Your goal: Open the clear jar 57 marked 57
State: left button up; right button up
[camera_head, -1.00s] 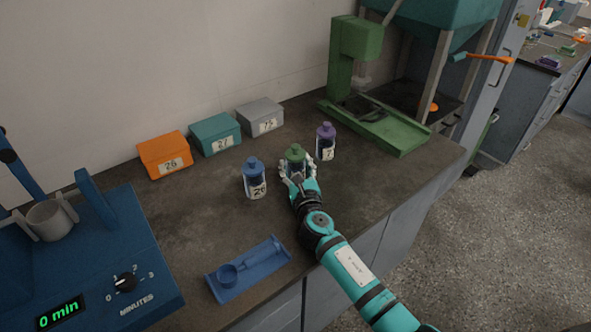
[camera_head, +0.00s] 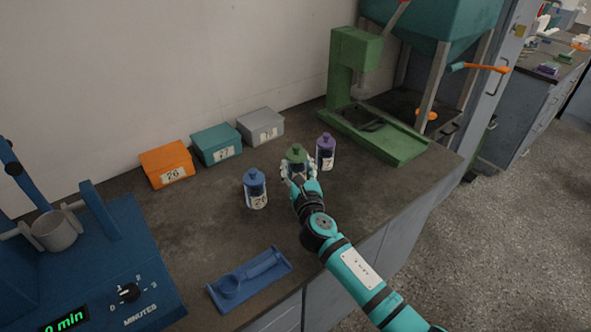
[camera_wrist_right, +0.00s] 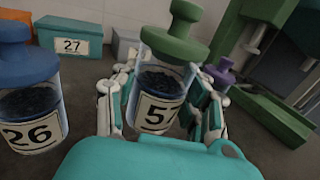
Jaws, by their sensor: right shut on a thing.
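The clear jar 57 (camera_head: 296,164) has a green lid with a knob, dark grains inside and a white label. In the right wrist view the jar (camera_wrist_right: 161,82) is upright with its lid (camera_wrist_right: 176,42) on, and part of the label is hidden. My right gripper (camera_wrist_right: 163,105) is shut on the jar's body below the lid, with fingers on both sides. In the head view this gripper (camera_head: 298,174) reaches in from the front right. The jar seems slightly above the counter; its base is hidden. My left gripper is not in view.
A blue-lidded jar 26 (camera_head: 255,190) stands close on the left, and a purple-lidded jar (camera_head: 325,153) close on the right. Labelled boxes, orange (camera_head: 166,164), teal (camera_head: 216,143) and grey (camera_head: 260,126), line the wall. A blue holder (camera_head: 250,279) lies in front. A green press (camera_head: 375,135) stands behind right.

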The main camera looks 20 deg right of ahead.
jog(key=s, duration=1)
jog(key=s+r, duration=0.1)
jog(key=s, duration=0.4)
jog(key=shift+s+a, duration=0.15)
jog(key=shift+a, duration=0.25)
jog(key=o, duration=0.7)
grip_shut()
jog(key=s+r+n+y, duration=0.1)
jog(key=s+r, duration=0.2)
jog(key=s, duration=1.1)
jog(key=shift+s+y+p, duration=0.25)
jog(key=shift+y+p, duration=0.05)
jog(key=shift+p, duration=0.05)
